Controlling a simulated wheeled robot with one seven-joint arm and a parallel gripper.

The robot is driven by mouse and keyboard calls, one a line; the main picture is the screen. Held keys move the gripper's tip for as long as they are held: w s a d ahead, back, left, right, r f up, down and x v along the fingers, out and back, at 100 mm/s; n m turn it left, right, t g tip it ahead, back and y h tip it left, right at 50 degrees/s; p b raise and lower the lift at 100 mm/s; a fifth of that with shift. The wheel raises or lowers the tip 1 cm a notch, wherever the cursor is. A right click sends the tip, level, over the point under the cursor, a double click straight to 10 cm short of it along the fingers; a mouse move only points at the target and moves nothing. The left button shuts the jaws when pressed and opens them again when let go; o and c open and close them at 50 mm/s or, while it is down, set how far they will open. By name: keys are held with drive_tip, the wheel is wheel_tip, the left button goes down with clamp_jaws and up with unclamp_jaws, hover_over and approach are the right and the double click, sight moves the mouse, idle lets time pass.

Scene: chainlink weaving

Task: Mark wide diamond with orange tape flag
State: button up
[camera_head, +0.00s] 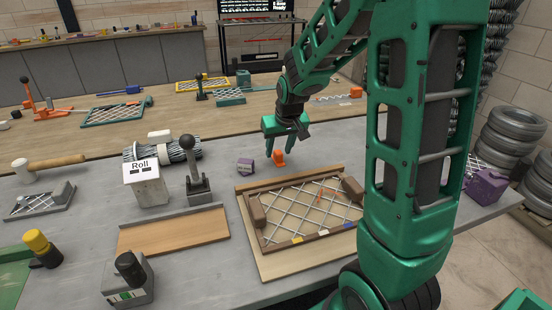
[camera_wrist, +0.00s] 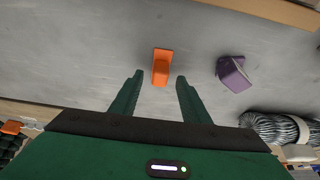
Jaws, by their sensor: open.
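An orange tape flag (camera_head: 279,158) stands on the grey table behind the mesh frame. In the wrist view the orange flag (camera_wrist: 162,68) lies just beyond and between my fingertips. My green gripper (camera_head: 278,147) is open above it, and its two fingers (camera_wrist: 157,80) show apart with nothing between them. The wire mesh panel (camera_head: 290,225) with diamond openings lies in a wooden frame (camera_head: 262,262) at the front middle. Which diamond is the wide one I cannot tell.
A wire roll (camera_head: 182,150), a white Roll box (camera_head: 146,183) and a black-knobbed lever (camera_head: 195,175) stand to the left. A purple device (camera_head: 487,187) is at the right edge.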

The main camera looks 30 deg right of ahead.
drive_tip(key=shift+w+f, duration=0.1)
drive_tip(key=shift+f, duration=0.1)
clamp_jaws()
drive_tip(key=shift+r, duration=0.15)
